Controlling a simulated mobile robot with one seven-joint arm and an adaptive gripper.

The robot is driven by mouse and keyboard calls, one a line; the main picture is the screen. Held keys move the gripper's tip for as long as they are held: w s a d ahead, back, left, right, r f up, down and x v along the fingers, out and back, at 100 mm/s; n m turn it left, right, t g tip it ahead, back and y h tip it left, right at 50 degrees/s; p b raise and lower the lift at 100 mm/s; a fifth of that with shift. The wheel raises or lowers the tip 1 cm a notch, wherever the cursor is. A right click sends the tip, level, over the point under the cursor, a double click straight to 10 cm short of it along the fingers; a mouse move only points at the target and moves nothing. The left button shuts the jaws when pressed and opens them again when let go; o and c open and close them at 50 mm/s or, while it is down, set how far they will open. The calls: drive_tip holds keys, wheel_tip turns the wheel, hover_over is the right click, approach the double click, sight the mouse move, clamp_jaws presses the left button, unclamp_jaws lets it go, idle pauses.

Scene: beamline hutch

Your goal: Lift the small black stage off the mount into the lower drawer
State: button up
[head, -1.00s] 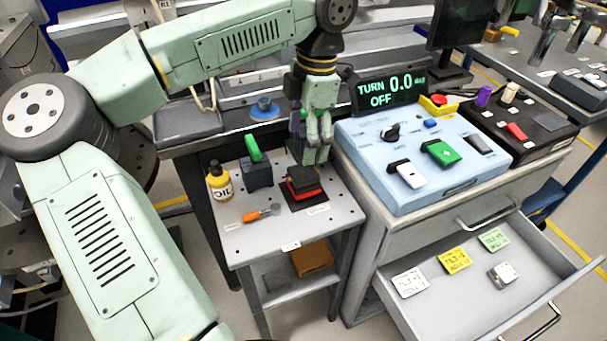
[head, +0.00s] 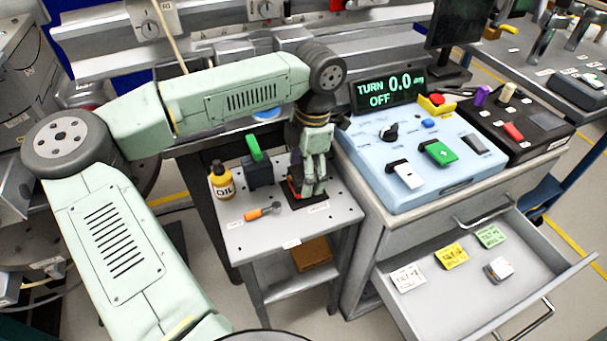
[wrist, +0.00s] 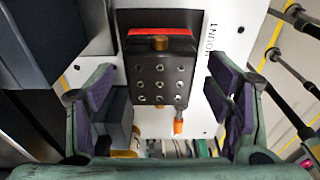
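The small black stage (wrist: 160,85) has a grid of holes, a brass knob and a red strip. It shows in the wrist view between the two finger pads. In the head view my gripper mostly hides it, and only a bit of its red part (head: 293,188) shows. It sits on the dark mount (head: 312,206) on the small grey table. My gripper (head: 314,190) points down over it. In the wrist view the fingers (wrist: 160,100) are open, with a gap on each side of the stage. The lower drawer (head: 450,310) is pulled open at the right.
An oil bottle (head: 221,181), a dark block with a green lever (head: 257,168) and an orange-handled tool (head: 262,211) share the small table (head: 300,230). The blue control box (head: 420,160) stands close right. The drawer holds several label cards and a small grey-white block (head: 498,268).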

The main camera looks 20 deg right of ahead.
drive_tip(key=c, duration=1.4)
drive_tip(key=shift+r, duration=0.1)
